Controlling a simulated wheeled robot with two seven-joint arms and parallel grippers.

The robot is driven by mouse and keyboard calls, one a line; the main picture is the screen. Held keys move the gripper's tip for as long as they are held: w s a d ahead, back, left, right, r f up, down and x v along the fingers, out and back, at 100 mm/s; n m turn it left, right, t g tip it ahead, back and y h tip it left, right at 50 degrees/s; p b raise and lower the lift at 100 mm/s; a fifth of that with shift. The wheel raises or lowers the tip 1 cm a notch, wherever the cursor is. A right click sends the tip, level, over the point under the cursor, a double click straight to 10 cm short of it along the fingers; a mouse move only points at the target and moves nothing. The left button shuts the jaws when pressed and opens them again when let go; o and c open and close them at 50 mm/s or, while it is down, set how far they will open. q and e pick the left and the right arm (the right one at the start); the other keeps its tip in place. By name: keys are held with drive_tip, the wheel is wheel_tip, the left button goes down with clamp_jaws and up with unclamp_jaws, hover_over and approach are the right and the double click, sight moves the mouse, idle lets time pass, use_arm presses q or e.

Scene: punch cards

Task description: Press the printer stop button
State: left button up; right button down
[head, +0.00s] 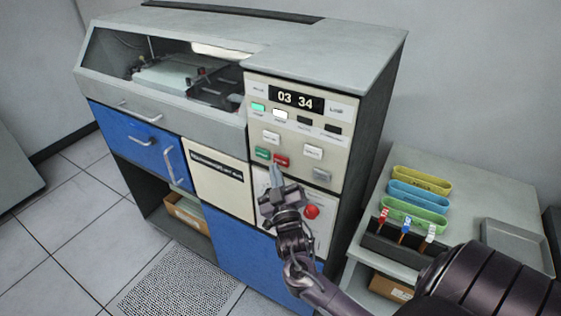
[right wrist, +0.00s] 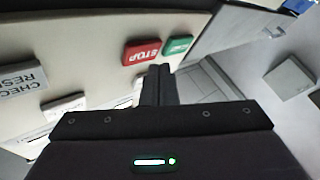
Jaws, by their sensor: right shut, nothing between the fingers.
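The red stop button (head: 282,160) sits low on the beige control panel of the printer cabinet, right of a green button (head: 262,153). In the right wrist view the red button (right wrist: 141,52) reads STOP, with the green button (right wrist: 177,45) beside it. My right gripper (head: 276,174) is shut and empty, its tips just below the red button in the head view. In the right wrist view the closed fingertips (right wrist: 159,68) are close to the red button's lower edge; I cannot tell whether they touch it. My left gripper is not in view.
The panel has a display (head: 296,99) reading 03 34 and several other buttons. A red round knob (head: 312,212) is on the lower panel, right of my gripper. A side table (head: 463,200) at the right holds coloured bands, a dark rack and a grey tray (head: 516,246).

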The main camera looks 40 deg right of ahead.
drive_tip(key=shift+d, duration=0.2)
drive_tip(key=shift+w+d, duration=0.15)
drive_tip(key=shift+d, duration=0.1)
drive_tip(key=shift+w+d, duration=0.15)
drive_tip(key=shift+d, duration=0.2)
idle(0.7)
drive_tip(key=shift+a, duration=0.1)
drive_tip(key=shift+s+a, duration=0.35)
drive_tip(key=shift+a, duration=0.3)
drive_tip(key=shift+p, duration=0.3)
drive_tip(key=shift+s+a+p, duration=0.2)
drive_tip(key=shift+s+a, duration=0.1)
drive_tip(key=shift+a, duration=0.5)
drive_tip(key=shift+s+a+p, duration=0.2)
drive_tip(key=shift+s+a, duration=0.15)
drive_tip(key=shift+a, duration=0.4)
drive_tip(key=shift+s+a+p, duration=0.2)
drive_tip(key=shift+s+a, duration=0.1)
drive_tip(key=shift+a, duration=0.5)
